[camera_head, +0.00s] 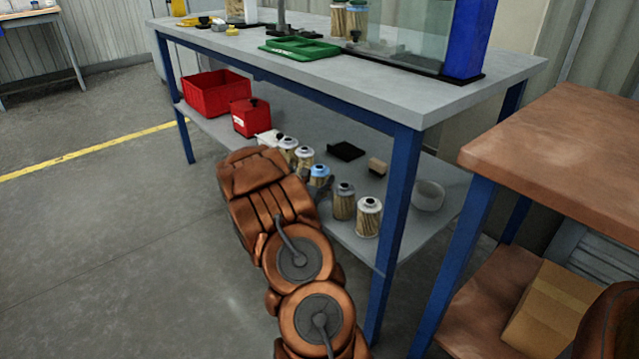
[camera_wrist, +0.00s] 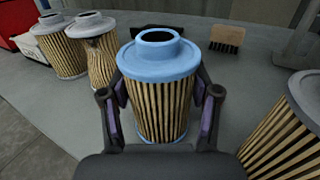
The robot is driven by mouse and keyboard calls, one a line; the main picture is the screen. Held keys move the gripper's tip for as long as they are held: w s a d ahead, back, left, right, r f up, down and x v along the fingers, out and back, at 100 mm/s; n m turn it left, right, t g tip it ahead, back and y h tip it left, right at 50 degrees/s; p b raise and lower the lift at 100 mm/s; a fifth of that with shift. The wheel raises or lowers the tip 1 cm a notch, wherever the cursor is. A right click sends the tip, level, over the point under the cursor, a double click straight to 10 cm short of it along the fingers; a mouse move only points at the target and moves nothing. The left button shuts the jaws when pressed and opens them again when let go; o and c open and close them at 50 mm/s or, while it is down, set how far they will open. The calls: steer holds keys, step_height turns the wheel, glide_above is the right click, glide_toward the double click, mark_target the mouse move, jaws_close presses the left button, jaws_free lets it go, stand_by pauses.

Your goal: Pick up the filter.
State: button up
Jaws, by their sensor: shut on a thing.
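A filter with a light blue cap and tan pleated sides (camera_wrist: 158,100) stands upright in the middle of the wrist view. My gripper (camera_wrist: 160,104) has a finger on each side of it, with the purple pads against its body. In the head view the same filter's blue cap (camera_head: 319,171) shows on the lower shelf among other filters. My gripper (camera_head: 324,186) is there too, partly hidden by my arm.
Grey-capped filters stand left (camera_wrist: 63,47) and right (camera_wrist: 290,125) of the gripper. A brush (camera_wrist: 227,38) lies behind. A blue table leg (camera_head: 397,205) stands close by on the right.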

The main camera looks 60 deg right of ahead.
steer(key=c, duration=0.5)
